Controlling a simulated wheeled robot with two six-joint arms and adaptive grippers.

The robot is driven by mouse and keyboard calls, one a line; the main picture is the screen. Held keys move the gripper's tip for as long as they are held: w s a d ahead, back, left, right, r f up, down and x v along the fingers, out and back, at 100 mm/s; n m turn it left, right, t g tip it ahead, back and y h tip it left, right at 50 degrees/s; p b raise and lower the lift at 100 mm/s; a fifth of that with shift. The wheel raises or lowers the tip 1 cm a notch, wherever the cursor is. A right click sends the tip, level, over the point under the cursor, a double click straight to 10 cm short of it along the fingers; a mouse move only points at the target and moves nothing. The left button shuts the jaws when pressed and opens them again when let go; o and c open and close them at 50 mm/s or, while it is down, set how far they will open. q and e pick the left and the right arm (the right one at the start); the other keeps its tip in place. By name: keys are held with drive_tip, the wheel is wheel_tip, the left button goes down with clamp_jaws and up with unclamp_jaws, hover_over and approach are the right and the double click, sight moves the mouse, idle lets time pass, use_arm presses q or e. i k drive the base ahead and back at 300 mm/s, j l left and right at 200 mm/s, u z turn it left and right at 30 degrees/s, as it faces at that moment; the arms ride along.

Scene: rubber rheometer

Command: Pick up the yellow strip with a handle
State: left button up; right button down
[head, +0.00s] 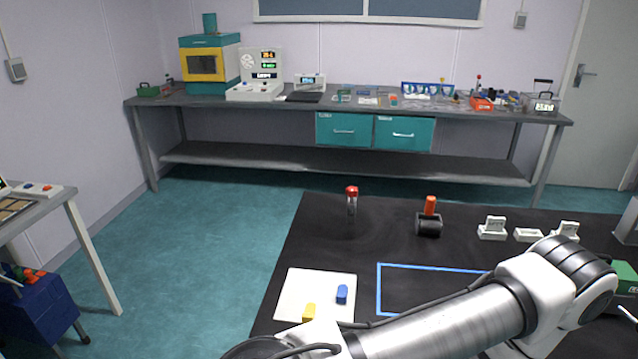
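A small yellow piece (309,312), which looks like the yellow strip with a handle, is on a white square plate (318,278) on the black table. It lies near the plate's front edge, and my arm passes just in front of it. A similar blue piece (342,294) is on the same plate, behind and to the right of the yellow one. One of my arms reaches across the lower right of the head view towards the bottom edge. Neither gripper's fingers show.
A blue rectangular outline (378,290) is on the black table (290,225). Behind it stand a red-topped tool (351,198), a black holder with an orange handle (429,221) and small white blocks (492,229). A grey bench (240,102) with instruments lines the back wall.

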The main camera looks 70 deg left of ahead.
sight(308, 314)
drive_tip(key=u, duration=2.4)
